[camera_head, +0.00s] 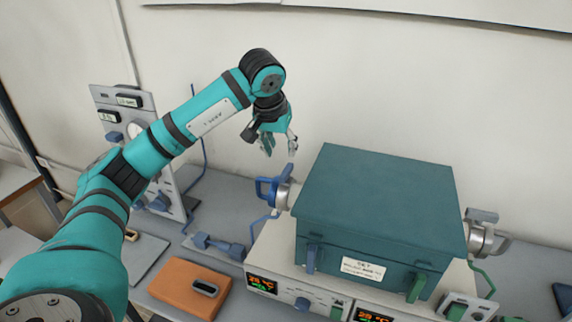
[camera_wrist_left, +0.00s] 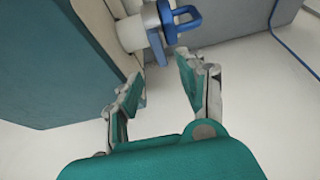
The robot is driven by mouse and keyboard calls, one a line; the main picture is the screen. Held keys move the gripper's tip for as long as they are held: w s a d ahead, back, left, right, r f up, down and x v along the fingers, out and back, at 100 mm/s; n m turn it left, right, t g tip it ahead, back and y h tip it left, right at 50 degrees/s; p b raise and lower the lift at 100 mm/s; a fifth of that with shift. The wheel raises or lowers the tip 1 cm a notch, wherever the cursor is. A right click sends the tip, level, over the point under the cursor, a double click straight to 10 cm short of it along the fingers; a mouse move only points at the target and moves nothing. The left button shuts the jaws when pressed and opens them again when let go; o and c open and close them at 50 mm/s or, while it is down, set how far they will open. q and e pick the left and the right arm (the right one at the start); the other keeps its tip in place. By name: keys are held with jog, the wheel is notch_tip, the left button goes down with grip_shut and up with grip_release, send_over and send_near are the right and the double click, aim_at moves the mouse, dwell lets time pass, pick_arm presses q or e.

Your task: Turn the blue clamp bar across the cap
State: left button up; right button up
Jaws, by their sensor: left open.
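The blue clamp bar (camera_head: 265,188) is on the silver cap (camera_head: 289,195) at the left side of the teal furnace box (camera_head: 380,195). In the left wrist view the blue clamp bar (camera_wrist_left: 187,22) is a looped handle beyond the fingertips, beside the pale cap (camera_wrist_left: 131,32). My left gripper (camera_head: 279,148) is above the clamp bar and apart from it, fingers pointing down. The wrist view shows its two fingers (camera_wrist_left: 160,80) spread with nothing between them. The exact angle of the bar is hard to tell. My right gripper is not in view.
A second silver fitting (camera_head: 482,238) sits at the furnace's right side. A grey control panel (camera_head: 130,125) stands behind my left arm. An orange block (camera_head: 180,290) and a blue tool (camera_head: 218,247) lie at the left front. The wall is behind the bench.

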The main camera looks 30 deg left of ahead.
aim_at(287, 170)
pick_arm(q)
jog(key=p+x, duration=0.2)
jog(key=x, duration=0.7)
jog(key=shift+w+f, duration=0.15)
jog(key=shift+c, duration=0.5)
grip_shut()
